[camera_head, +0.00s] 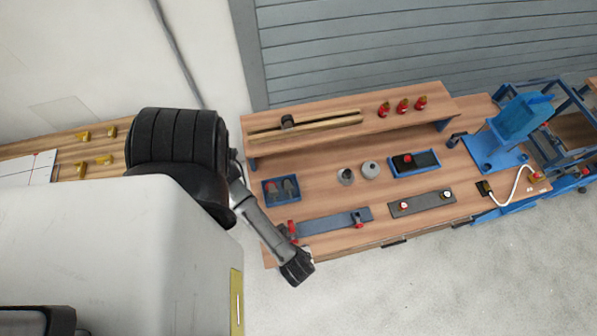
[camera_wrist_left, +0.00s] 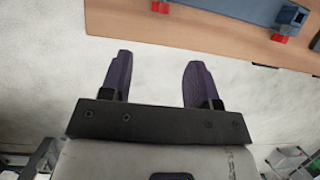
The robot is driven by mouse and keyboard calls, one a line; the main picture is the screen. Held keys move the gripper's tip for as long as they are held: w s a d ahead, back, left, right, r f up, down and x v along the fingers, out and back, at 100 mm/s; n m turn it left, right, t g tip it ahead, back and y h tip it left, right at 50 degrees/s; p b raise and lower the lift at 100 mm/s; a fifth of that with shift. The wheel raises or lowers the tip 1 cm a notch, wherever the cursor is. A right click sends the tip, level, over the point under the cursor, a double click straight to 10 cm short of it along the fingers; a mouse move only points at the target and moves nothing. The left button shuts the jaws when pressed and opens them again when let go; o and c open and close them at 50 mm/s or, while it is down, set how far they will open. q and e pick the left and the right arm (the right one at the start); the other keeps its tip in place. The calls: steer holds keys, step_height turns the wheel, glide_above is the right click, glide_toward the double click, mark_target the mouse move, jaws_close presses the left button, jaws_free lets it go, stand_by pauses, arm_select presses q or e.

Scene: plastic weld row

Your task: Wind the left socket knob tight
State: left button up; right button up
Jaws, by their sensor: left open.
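The dark grey plate (camera_head: 425,204) lies near the front of the bench and carries two small knobs. The left knob (camera_head: 403,206) is red with a pale top; the right knob (camera_head: 446,195) looks pale and dark. How far either is wound cannot be told. My left arm's end is at the bench's front left corner, well to the left of the plate. In the left wrist view, my left gripper (camera_wrist_left: 157,65) is open and empty, its two dark purple fingers apart over pale floor beside the bench edge. Neither knob can be made out in that view. My right gripper is not in view.
A blue-grey bar (camera_head: 335,222) with red clamps lies between my left arm and the plate. Behind are a blue tray (camera_head: 268,198), two grey round parts (camera_head: 370,170) and a raised shelf (camera_head: 340,113) with red bottles. A blue machine (camera_head: 495,150) stands right.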

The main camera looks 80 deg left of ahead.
mark_target(296, 243)
arm_select(q)
steer(key=b+x, duration=0.1)
steer(key=x, duration=1.2)
steer(key=shift+f, duration=0.2)
steer(key=shift+c, duration=1.4)
steer(key=c, duration=0.6)
steer(key=shift+w+a+r+g+p, duration=0.2)
steer(key=shift+g+p, duration=0.3)
steer(key=shift+p, duration=0.3)
steer(key=shift+c, duration=0.2)
steer(key=shift+d+g+p, duration=0.1)
steer(key=shift+g+p, duration=0.2)
steer(key=shift+g, duration=0.2)
steer(key=shift+w+f+m+g, duration=0.15)
steer(key=shift+m+g, duration=0.15)
steer(key=shift+g, duration=0.3)
steer(key=shift+f+m+g+h, duration=0.15)
steer(key=shift+m+g+h, duration=0.2)
steer(key=shift+g, duration=0.75)
